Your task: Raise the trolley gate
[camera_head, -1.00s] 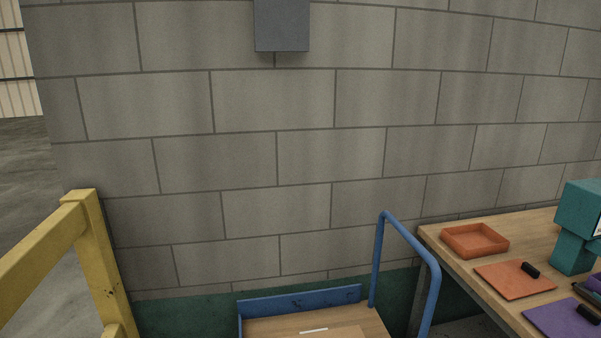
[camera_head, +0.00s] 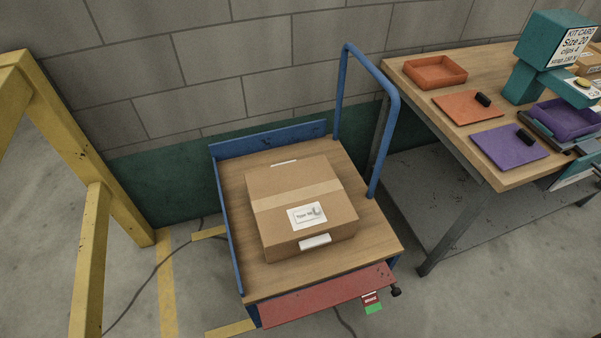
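The trolley (camera_head: 375,228) stands on the floor in the middle of the view, with a wooden deck and blue rails on its far and left sides. A blue tube handle (camera_head: 378,74) rises on its right. The trolley gate (camera_head: 322,295) looks to be the red panel along the near edge; it seems to hang low, about at deck level or below. A dark knob (camera_head: 396,291) and a red and green tag (camera_head: 371,302) are at its right end. A closed cardboard box (camera_head: 300,205) sits on the deck. Neither gripper is in view.
A yellow barrier (camera_head: 92,240) stands at the left. A workbench (camera_head: 420,110) at the right holds an orange tray (camera_head: 435,70), orange and purple mats and a teal device (camera_head: 550,58). A block wall is behind. Yellow floor tape and a dark cable lie left of the trolley.

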